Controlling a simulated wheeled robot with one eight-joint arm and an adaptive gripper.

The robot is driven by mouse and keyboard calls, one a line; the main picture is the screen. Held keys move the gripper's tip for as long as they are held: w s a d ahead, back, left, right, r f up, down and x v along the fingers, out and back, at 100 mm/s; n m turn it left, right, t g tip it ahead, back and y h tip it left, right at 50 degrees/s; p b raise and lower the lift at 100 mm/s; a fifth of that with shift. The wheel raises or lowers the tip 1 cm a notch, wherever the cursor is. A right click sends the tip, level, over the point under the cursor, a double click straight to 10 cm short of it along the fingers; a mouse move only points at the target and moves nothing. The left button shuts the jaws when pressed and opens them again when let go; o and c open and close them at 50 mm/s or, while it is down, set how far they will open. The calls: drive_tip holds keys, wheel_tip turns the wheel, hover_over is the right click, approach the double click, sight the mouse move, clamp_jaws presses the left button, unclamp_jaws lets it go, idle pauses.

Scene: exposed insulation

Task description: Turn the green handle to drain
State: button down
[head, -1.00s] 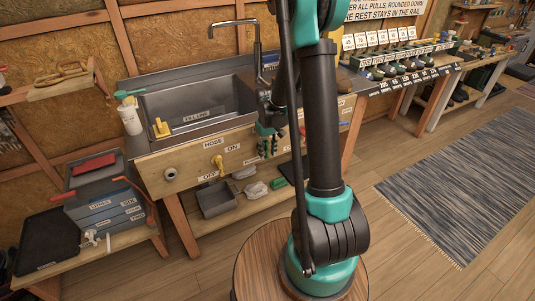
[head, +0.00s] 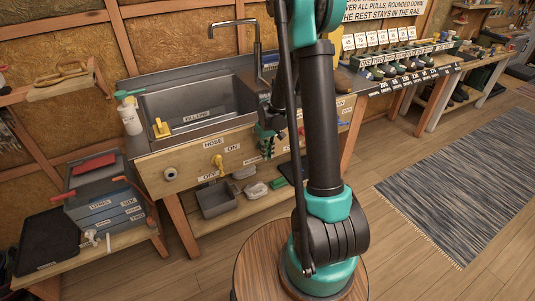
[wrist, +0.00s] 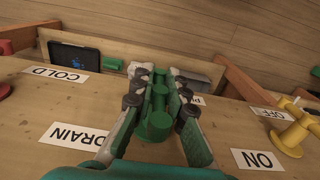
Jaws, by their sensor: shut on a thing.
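The green handle (wrist: 157,122) shows in the wrist view on the wooden front panel, beside the DRAIN label (wrist: 75,137). My gripper (wrist: 158,80) is around it, with one dark-jointed finger on each side, shut on the handle's lever. The round green hub shows between the fingers. In the head view my gripper (head: 266,143) is at the sink's front panel, right of the ON label, and the handle there is hidden or too small to tell from the fingers.
A yellow handle (wrist: 293,135) sits between ON and OFF labels; it also shows in the head view (head: 218,161). A red handle (wrist: 4,90) is at the wrist view's left edge, near the COLD label. The steel sink (head: 160,105) is above the panel; grey bins (head: 215,200) are below.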

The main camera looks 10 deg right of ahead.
drive_tip(key=t+h, duration=0.1)
drive_tip(key=h, duration=0.3)
drive_tip(key=shift+w+h, duration=0.1)
drive_tip(key=shift+h, duration=0.2)
drive_tip(key=h, duration=0.1)
drive_tip(key=t+h, duration=0.1)
drive_tip(key=h, duration=0.1)
drive_tip(key=t+h, duration=0.1)
drive_tip(key=h, duration=0.1)
drive_tip(key=shift+d+r, duration=0.15)
drive_tip(key=shift+d, duration=0.15)
idle(0.4)
drive_tip(key=c, duration=1.5)
unclamp_jaws()
drive_tip(key=shift+c, duration=0.2)
drive_tip(key=v, duration=1.2)
